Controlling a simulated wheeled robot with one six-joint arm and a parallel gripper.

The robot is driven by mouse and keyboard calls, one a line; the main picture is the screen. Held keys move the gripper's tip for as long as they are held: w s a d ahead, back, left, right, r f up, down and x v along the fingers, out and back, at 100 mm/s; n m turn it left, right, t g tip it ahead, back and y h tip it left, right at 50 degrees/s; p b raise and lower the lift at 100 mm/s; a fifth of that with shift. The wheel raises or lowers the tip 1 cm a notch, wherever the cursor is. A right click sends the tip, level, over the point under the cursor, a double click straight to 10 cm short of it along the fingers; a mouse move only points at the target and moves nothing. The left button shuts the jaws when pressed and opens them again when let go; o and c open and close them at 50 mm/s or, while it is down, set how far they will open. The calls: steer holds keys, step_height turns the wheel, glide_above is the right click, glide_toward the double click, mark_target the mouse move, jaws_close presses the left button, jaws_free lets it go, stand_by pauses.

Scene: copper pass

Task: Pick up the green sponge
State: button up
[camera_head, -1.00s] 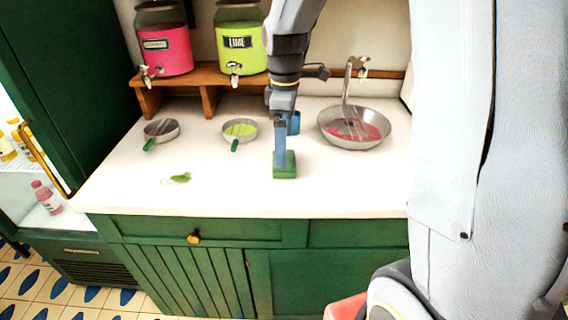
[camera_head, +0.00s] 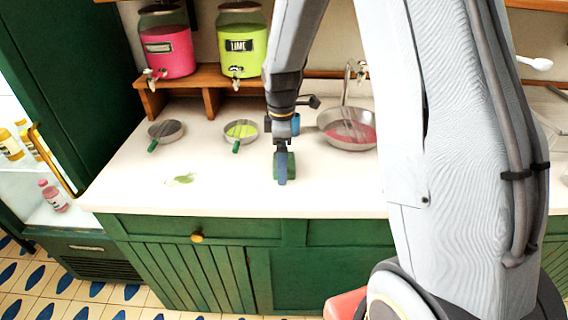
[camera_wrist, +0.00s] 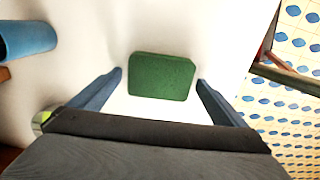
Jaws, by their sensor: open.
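The green sponge (camera_wrist: 161,76) is a block with rounded corners, lying on the white countertop. In the wrist view it sits between the two blue-grey fingers of my gripper (camera_wrist: 159,80), with a gap on each side. In the head view my gripper (camera_head: 283,172) stands over the sponge (camera_head: 292,166) near the counter's front half. A finger hides part of the sponge there. My gripper is open and holds nothing.
A blue object (camera_wrist: 27,40) is left of the sponge in the wrist view. Behind are a metal bowl with red liquid (camera_head: 345,122), a lime strainer (camera_head: 241,131), a dark strainer (camera_head: 167,131) and a wooden shelf with dispensers (camera_head: 208,83). A pale green smear (camera_head: 181,180) lies left.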

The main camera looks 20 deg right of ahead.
steer(key=c, duration=1.1)
step_height(320, 180, up, 10)
steer(key=b, duration=0.3)
